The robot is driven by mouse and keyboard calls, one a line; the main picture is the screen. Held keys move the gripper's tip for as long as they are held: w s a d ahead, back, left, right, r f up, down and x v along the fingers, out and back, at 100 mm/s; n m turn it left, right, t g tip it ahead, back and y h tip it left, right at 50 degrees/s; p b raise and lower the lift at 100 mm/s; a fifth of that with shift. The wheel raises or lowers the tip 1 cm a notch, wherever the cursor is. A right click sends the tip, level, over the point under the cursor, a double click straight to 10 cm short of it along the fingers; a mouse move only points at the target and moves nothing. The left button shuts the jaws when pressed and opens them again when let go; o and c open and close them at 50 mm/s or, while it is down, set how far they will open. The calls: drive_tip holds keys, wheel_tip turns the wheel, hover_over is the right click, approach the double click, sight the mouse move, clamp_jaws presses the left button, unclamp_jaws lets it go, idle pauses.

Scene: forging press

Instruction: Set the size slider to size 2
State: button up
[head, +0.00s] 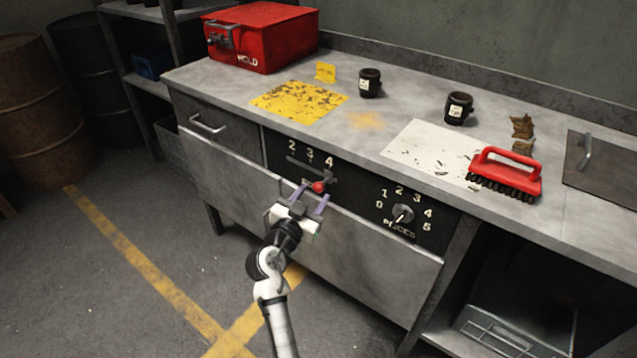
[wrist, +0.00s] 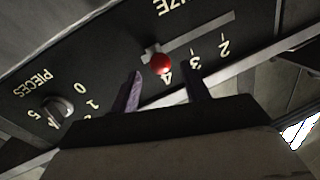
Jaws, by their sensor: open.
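The size slider is a slot (head: 303,166) in the black front panel, marked 2, 3 and 4 from left to right. Its red round knob (head: 319,187) is at the 4 end. In the wrist view, where the marks appear upside down, the knob (wrist: 160,63) is beside the 4 at the slot's left end. My gripper (head: 311,196) is open in front of the panel, with its purple fingers pointing at the slider. In the wrist view the knob appears between and just beyond the fingertips (wrist: 162,77). I cannot tell whether either finger touches it.
A pieces dial (head: 403,213) marked 0 to 5 is right of the slider. A drawer handle (head: 207,124) is to the left. On the bench above are a red mold box (head: 262,38), two dark mugs (head: 370,83) (head: 458,108) and a red brush (head: 505,175).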

sight(316, 191)
drive_tip(key=shift+p+x, duration=0.3)
drive_tip(key=shift+x, duration=1.95)
drive_tip(key=shift+a, duration=0.1)
clamp_jaws()
